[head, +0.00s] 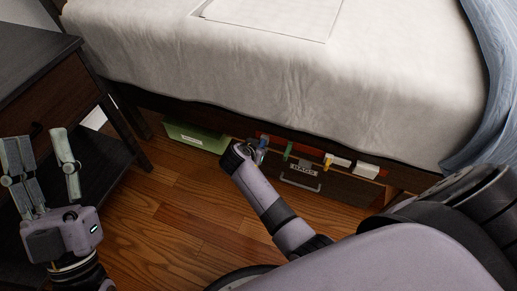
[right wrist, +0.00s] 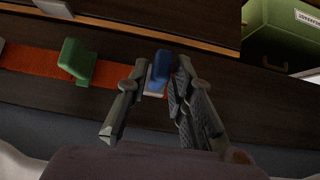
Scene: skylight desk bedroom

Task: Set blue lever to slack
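The blue lever (right wrist: 162,60) stands up from the dark drawer unit beside the green lever (right wrist: 77,60). In the head view the blue lever (head: 262,144) is small and partly behind my right gripper (head: 249,147). In the right wrist view my right gripper (right wrist: 160,72) is open, with one finger on each side of the blue lever. The right finger is very close to it; I cannot tell whether they touch. An orange-red strip (right wrist: 30,60) runs by the levers. My left gripper (head: 45,160) is open and empty at the far left.
The drawer unit with a labelled front (head: 325,186) sits under the bed (head: 270,70). White blocks (head: 366,169) lie on its right part. A green bin (head: 195,137) stands to its left. A dark nightstand (head: 35,65) is at left. The wood floor (head: 180,220) is clear.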

